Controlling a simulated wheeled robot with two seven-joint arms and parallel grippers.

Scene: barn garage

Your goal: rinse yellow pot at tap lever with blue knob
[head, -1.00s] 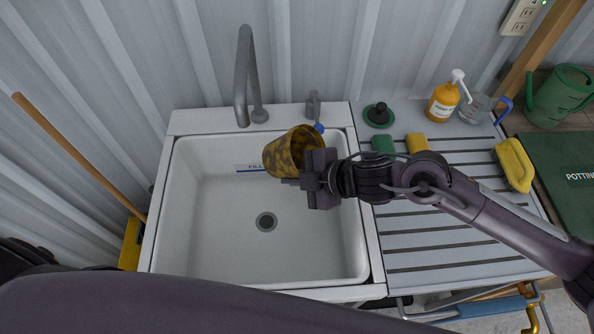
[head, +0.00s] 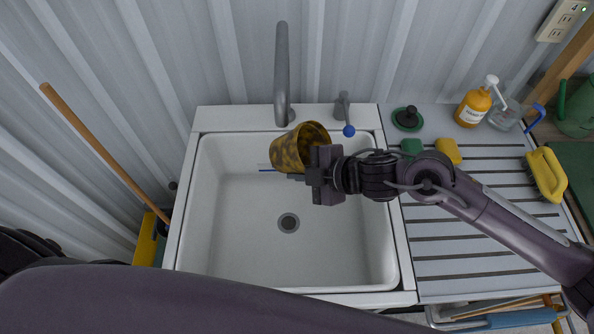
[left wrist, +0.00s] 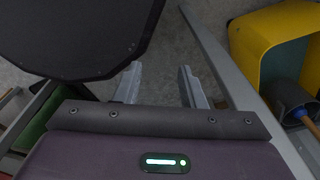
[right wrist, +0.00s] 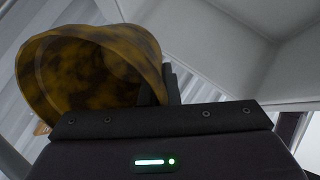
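The yellow pot (head: 287,153), mottled with brown, is held tilted over the sink by my right gripper (head: 312,172), its mouth facing up and right. In the right wrist view the pot (right wrist: 85,70) is large, with a finger at its rim; the far finger is hidden. The grey tap (head: 282,75) stands behind the sink, its spout end near and behind the pot. The tap lever with its blue knob (head: 349,131) is to the right of the pot, apart from my gripper. My left gripper (left wrist: 160,85) is open and empty, seen in the left wrist view.
On the drainboard (head: 460,225) are a green plug (head: 407,119), sponges, a soap bottle (head: 473,107) and a yellow brush (head: 546,174). A wooden handle (head: 100,150) leans at left.

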